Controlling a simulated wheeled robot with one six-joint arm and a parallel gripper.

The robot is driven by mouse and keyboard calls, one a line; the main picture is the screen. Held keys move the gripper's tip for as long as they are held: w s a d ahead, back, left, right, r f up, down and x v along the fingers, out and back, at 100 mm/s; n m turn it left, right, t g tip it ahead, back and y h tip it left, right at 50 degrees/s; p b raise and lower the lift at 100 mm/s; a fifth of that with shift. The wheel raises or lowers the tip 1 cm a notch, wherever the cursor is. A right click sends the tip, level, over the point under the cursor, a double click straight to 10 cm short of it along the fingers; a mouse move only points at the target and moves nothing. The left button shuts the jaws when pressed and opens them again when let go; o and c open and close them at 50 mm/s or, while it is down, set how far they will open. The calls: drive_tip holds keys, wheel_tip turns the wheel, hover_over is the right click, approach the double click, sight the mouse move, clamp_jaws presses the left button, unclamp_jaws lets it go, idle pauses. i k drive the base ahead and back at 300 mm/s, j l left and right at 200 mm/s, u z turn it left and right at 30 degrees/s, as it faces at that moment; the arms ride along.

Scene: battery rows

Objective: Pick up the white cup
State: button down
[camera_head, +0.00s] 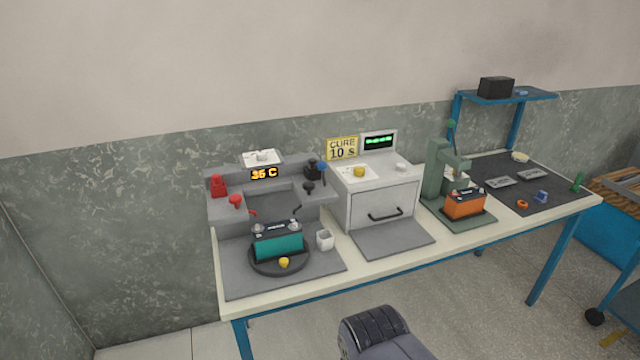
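The white cup (325,241) stands upright on the grey mat (236,284) at the left part of the table. It is just right of the round dark turntable that carries a teal battery. Its open top faces up, and nothing touches it from above. My gripper is not visible in the head view. Only a grey and black part of my own body shows at the bottom centre, well in front of the table.
The teal battery (279,245) sits on the turntable (252,264). Behind is a grey station reading 35 C. Right of the cup stand a white oven (382,208) and a green press with an orange battery (464,204). The grey mat before the oven (393,239) is bare.

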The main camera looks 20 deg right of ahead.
sight(324, 238)
drive_tip(key=i+j+z, duration=0.15)
drive_tip(key=i+j, duration=0.2)
drive_tip(key=i, duration=0.2)
drive_tip(key=i+j+z, duration=0.15)
drive_tip(key=i+j, duration=0.25)
drive_tip(key=i, duration=0.15)
